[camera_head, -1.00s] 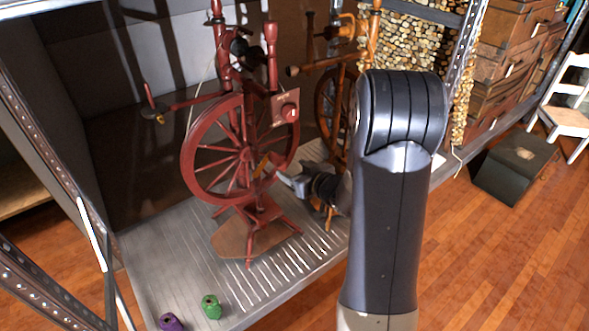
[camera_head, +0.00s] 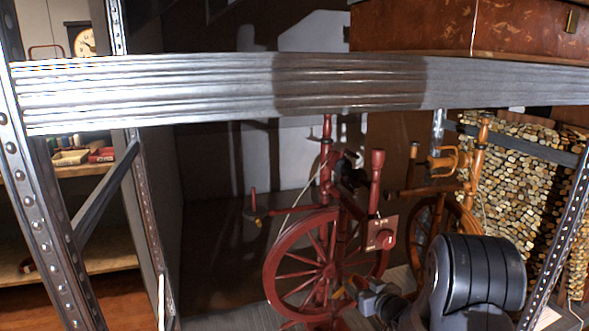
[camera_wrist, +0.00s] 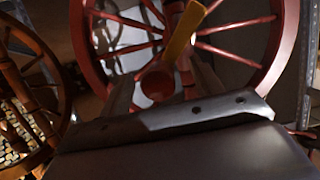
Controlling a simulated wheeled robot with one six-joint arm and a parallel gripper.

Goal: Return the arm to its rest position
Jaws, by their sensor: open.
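My gripper (camera_head: 366,298) is low in the head view, in front of the lower right part of the red spinning wheel (camera_head: 268,268). Its fingers show in the wrist view (camera_wrist: 163,88) and stand apart. The wheel's red rim and spokes (camera_wrist: 235,22) fill the view beyond them. A yellow-orange strip (camera_wrist: 184,32) and a red round end (camera_wrist: 157,83) appear between the fingers. I cannot tell if these touch the gripper. My arm's dark rounded joint stands at the lower right of the head view.
A metal shelf beam (camera_head: 210,92) crosses above the wheel, with a brown case (camera_head: 420,25) on it. A perforated upright (camera_head: 30,190) stands left. An orange-brown spinning wheel (camera_head: 465,180) and stacked firewood (camera_head: 515,165) are at the right.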

